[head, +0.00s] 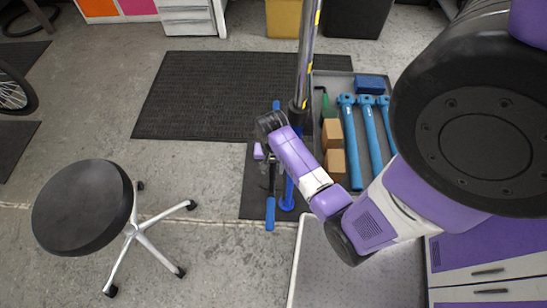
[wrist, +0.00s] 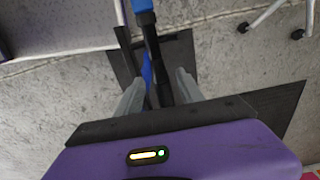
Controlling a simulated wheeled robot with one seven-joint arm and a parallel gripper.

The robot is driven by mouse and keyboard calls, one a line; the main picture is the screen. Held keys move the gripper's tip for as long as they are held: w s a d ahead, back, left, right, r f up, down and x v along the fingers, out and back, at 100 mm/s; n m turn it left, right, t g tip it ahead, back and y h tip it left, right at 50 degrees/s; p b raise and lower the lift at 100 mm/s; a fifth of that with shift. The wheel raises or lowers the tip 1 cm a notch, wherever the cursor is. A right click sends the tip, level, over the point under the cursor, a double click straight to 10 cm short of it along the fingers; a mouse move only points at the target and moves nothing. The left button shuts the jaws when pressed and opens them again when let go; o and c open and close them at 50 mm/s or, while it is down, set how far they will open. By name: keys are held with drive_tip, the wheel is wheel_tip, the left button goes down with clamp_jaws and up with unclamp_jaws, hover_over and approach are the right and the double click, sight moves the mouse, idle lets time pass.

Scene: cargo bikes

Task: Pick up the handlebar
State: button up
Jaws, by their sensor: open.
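The handlebar is a black bar with blue grips. In the head view one blue grip (head: 270,213) shows below my forearm and another (head: 276,104) above it; the middle is partly hidden by my wrist. In the wrist view the handlebar (wrist: 151,42) runs down from a blue grip at the top edge into the space between my fingers. My gripper (wrist: 159,88) is open, one grey finger on each side of the bar's line. I cannot tell whether the fingers touch it or how far it lies below them.
A metal pole (head: 306,55) stands close by, with a blue part (head: 287,197) near its foot. A grey tray (head: 357,182) holds blue tools and brown blocks. A black stool (head: 82,207) stands left. A purple cabinet (head: 480,265) is at lower right. Floor between stool and mat is clear.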

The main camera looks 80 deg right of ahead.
sight(272, 173)
wheel_tip(272, 173, down, 3)
drive_tip(key=shift+f, duration=0.15)
clamp_jaws()
idle(1.4)
